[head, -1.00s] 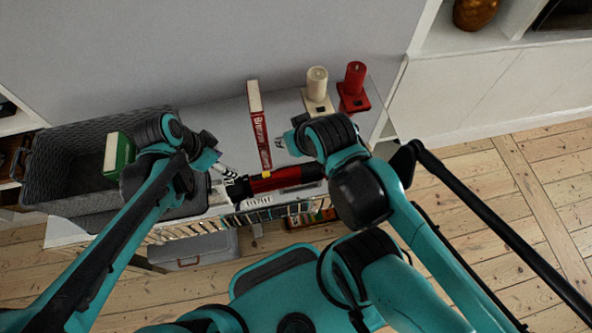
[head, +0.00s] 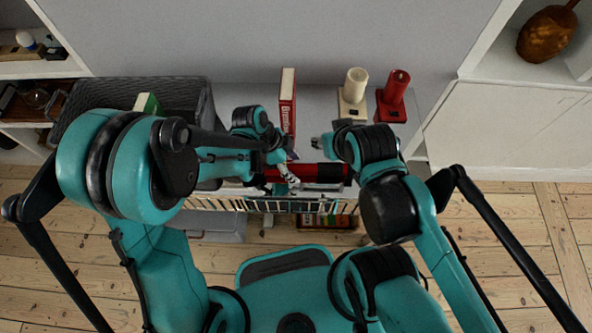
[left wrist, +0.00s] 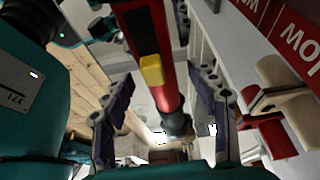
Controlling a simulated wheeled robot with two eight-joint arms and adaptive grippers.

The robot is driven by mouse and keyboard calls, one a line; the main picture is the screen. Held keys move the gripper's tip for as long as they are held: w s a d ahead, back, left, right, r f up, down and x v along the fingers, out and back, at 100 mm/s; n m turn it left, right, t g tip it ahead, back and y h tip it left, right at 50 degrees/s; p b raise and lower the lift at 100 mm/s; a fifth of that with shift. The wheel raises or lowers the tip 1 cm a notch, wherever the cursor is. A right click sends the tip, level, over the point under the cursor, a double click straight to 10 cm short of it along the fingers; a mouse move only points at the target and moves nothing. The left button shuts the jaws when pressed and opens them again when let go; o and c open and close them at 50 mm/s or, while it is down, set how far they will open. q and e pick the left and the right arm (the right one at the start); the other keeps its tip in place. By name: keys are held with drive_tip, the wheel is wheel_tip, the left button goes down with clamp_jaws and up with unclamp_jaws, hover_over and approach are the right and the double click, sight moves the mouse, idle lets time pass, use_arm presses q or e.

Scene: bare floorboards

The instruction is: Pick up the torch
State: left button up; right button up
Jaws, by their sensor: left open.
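The torch (head: 306,171) is red and black and lies on the narrow white table in front of the red book. In the left wrist view the torch (left wrist: 145,37) shows its yellow switch and passes between the spread fingers. My left gripper (head: 284,172) is open at the left part of the torch, and its two dark fingers also show in the left wrist view (left wrist: 163,112). I cannot tell whether they touch the torch. My right gripper (head: 322,143) hovers close behind the torch, partly hidden by its own arm; its jaws are too small to read.
A red book (head: 288,104) stands behind the torch. A grey basket (head: 190,93) holding a green item is at the left. A wire rack (head: 240,204) runs along the front edge.

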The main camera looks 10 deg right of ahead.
use_arm(q)
drive_tip(key=shift+d+f, duration=0.15)
drive_tip(key=shift+f, duration=0.2)
drive_tip(key=shift+r, duration=0.1)
clamp_jaws()
drive_tip(key=shift+r, duration=0.15)
